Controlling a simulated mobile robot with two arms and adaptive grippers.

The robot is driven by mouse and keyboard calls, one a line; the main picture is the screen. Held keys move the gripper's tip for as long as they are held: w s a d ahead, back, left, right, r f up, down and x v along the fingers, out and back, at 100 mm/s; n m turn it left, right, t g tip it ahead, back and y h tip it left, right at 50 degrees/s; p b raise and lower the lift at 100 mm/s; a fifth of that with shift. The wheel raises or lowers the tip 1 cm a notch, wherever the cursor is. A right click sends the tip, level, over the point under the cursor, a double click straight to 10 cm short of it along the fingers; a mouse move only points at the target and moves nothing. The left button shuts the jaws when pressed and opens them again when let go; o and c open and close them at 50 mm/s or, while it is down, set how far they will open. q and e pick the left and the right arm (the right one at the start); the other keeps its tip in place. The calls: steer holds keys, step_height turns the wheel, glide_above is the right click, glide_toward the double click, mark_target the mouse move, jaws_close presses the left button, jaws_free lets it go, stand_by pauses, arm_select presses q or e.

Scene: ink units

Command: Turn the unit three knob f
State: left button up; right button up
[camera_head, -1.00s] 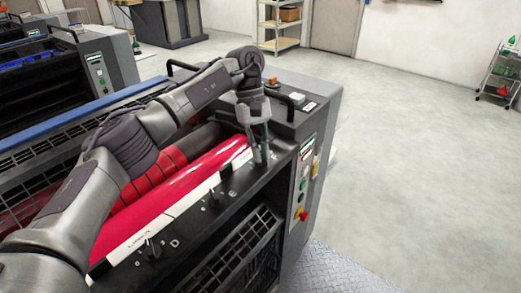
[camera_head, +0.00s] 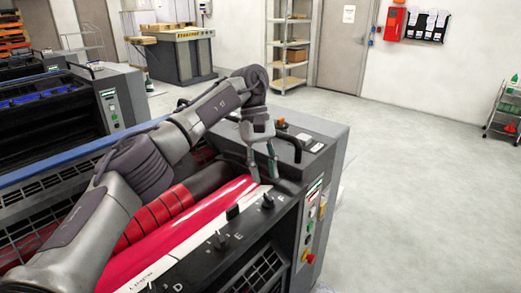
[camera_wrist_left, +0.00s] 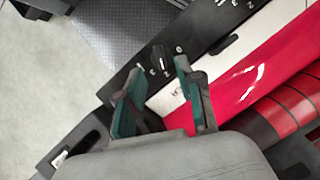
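The press's narrow black control panel (camera_head: 250,228) carries several small dark knobs and white letters. A dark knob (camera_head: 267,201) stands near its right end, just below my left gripper (camera_head: 264,180), whose two fingers are apart and hold nothing. Another knob (camera_head: 232,212) stands to its left, and one more (camera_head: 220,240) is lower left. In the left wrist view, my fingers (camera_wrist_left: 158,95) are spread, with a dark knob (camera_wrist_left: 160,62) beyond and between them beside printed numbers. A second knob (camera_wrist_left: 225,43) is further right. I cannot tell which letter belongs to which knob. My right gripper is out of view.
A red ink roller (camera_head: 180,230) with a pale strip runs beside the panel. The press end (camera_head: 318,190) has buttons and a red-yellow switch (camera_head: 308,256). Open grey floor lies to the right. Another press (camera_head: 60,105) stands at the left.

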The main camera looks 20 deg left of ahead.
arm_select(q)
steer(key=v, duration=0.6)
steer(key=shift+r, duration=0.3)
steer(key=shift+a+f, duration=0.1)
